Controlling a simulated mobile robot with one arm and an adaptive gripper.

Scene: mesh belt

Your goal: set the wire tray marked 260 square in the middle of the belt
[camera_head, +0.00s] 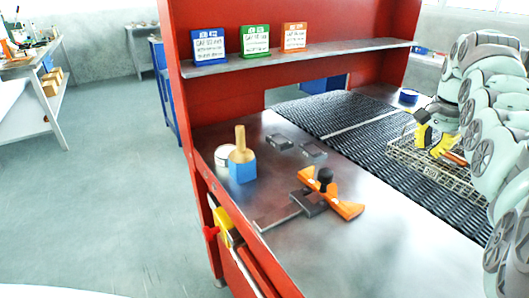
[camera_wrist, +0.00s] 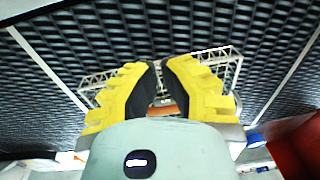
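The wire tray (camera_head: 405,152) lies on the dark mesh belt (camera_head: 345,112) at the right of the head view. An orange piece (camera_head: 455,158) shows at the tray. In the wrist view, parts of the wire tray (camera_wrist: 228,66) show behind and between the fingers. My gripper (camera_head: 431,134) is over the tray, its yellow fingers apart. In the wrist view my gripper (camera_wrist: 162,68) has a narrow gap between its dark pads, with nothing clearly held. Whether the fingers touch the tray is hidden.
Pale lines (camera_head: 352,127) cross the belt. A steel bench (camera_head: 385,240) in front holds an orange-and-grey tool (camera_head: 312,200), a blue block with a wooden handle (camera_head: 242,168) and two grey blocks. A red frame with a shelf (camera_head: 300,57) of cards stands behind.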

